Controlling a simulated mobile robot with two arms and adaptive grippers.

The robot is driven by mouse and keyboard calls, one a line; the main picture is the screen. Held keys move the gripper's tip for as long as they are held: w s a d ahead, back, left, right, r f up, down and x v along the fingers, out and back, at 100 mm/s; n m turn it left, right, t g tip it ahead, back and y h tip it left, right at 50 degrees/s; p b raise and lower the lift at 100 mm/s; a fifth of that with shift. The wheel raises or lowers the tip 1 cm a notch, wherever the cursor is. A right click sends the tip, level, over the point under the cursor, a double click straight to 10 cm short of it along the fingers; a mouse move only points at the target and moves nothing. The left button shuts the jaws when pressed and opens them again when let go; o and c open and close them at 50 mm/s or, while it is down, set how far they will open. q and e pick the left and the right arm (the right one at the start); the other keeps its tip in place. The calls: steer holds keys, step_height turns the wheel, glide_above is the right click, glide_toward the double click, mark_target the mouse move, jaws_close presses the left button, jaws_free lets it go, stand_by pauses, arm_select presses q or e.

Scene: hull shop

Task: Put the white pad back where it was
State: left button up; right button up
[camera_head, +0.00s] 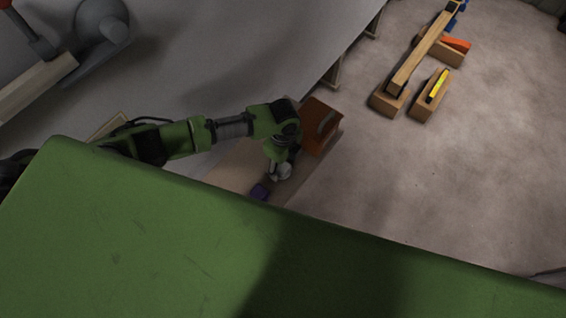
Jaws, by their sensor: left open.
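My left arm reaches in from the left, and its gripper (280,172) points down beside a brown box. The gripper is open. A small pale patch shows at the fingers, but I cannot tell whether it is the white pad or part of the gripper. I make out no white pad clearly anywhere else. A small purple item (260,192) lies just below and left of the gripper. My right gripper is not in view.
The orange-brown box (321,126) stands close by the gripper. A long wooden beam (425,47) rests on blocks at the upper right, near a block with a yellow level (438,86). The floor at right is clear. A grey machine (102,30) is at upper left.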

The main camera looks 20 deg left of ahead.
mark_target(283, 165)
arm_select(q)
step_height(283, 165, up, 12)
stand_by(0.5)
stand_by(0.5)
